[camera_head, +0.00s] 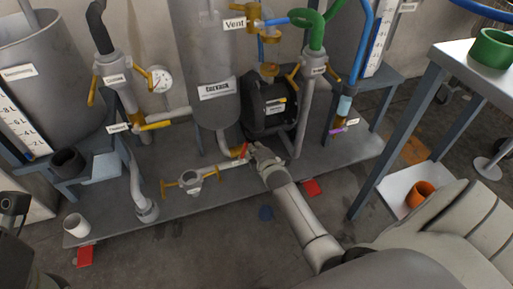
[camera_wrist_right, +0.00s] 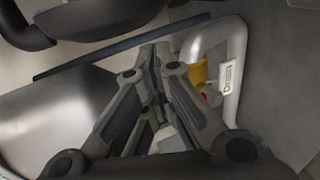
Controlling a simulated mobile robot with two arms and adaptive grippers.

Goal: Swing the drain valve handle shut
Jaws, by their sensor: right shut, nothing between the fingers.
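A small red handle (camera_head: 244,150) sits on the pipework below the grey central vessel (camera_head: 208,75). I take it to be the drain valve handle. My left gripper's fingers are not seen.
A yellow-handled valve (camera_head: 190,181) stands left of the red handle. A black pump (camera_head: 268,103) and a grey pipe (camera_head: 303,115) are close behind and right of the gripper. A grey table (camera_head: 433,85) stands at right. Floor in front of the platform (camera_head: 225,195) is mostly clear.

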